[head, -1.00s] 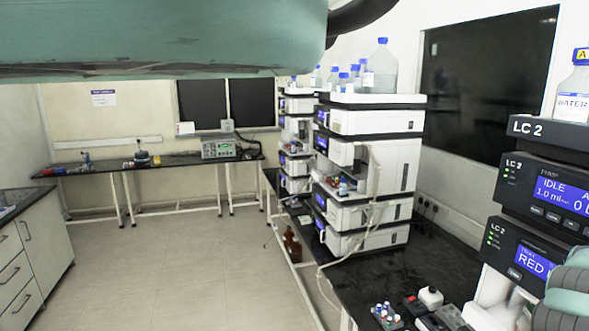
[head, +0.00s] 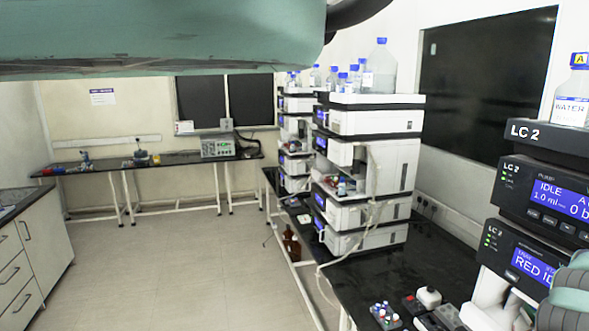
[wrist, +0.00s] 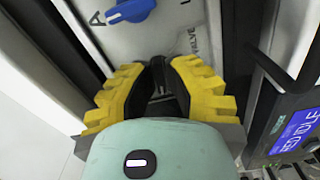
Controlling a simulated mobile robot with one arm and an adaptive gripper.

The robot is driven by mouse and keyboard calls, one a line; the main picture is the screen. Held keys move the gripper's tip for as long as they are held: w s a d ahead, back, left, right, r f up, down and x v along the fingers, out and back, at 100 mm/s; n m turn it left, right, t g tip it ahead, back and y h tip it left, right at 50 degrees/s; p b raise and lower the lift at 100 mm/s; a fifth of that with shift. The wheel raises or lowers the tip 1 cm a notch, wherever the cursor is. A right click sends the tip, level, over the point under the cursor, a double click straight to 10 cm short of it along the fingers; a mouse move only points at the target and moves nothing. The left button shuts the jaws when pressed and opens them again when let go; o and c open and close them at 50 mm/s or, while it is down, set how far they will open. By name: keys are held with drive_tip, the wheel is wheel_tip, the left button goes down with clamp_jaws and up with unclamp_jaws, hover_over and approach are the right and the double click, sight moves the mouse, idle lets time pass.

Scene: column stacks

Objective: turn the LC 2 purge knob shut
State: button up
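In the wrist view my gripper (wrist: 158,68) has yellow-and-black fingers whose tips come close together against a pale instrument panel (wrist: 168,32). A narrow dark gap shows between the fingers; I cannot tell whether a knob is held there. Printed letters ending in "VALVE" are just beyond the right finger. A blue knob (wrist: 130,11) with a letter A beside it sits on the panel above and left of the fingertips, apart from them. No purge knob is clearly visible. In the head view the LC 2 stack (head: 540,190) stands at the right edge; my gripper is not visible there.
A blue-lit display (wrist: 297,132) is to the right of the gripper in the wrist view. In the head view a water bottle (head: 571,97) stands on LC 2. A vial rack (head: 385,316) sits on the black bench (head: 370,275). The floor at left is clear.

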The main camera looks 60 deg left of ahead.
clamp_jaws()
